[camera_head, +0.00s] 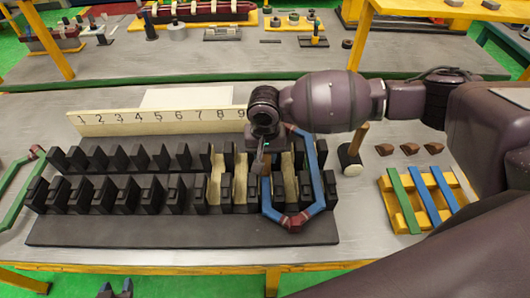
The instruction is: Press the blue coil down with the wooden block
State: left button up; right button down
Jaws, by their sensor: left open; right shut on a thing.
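The blue coil (313,165) sits at the right end of the black slotted stator block (120,232). Its right leg lies outside the last teeth, and its left leg runs down among the slots. Its near end has a reddish-brown wrap and hangs over the block's front. My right gripper (266,160) reaches in from the right, above the coil's left leg. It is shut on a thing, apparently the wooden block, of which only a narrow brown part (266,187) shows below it. Whether it touches the coil is unclear. My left gripper (116,290) shows only dark, separated tips at the bottom edge.
A cream board numbered from 1 (150,121) stands behind the stator. A green coil (18,190) lies at left. My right arm crosses the upper right.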

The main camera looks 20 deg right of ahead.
jog(key=shift+f+p, duration=0.45)
jog(key=shift+p, duration=0.05)
dwell(1.2)
dwell(0.3)
jog(key=shift+r, duration=5.85)
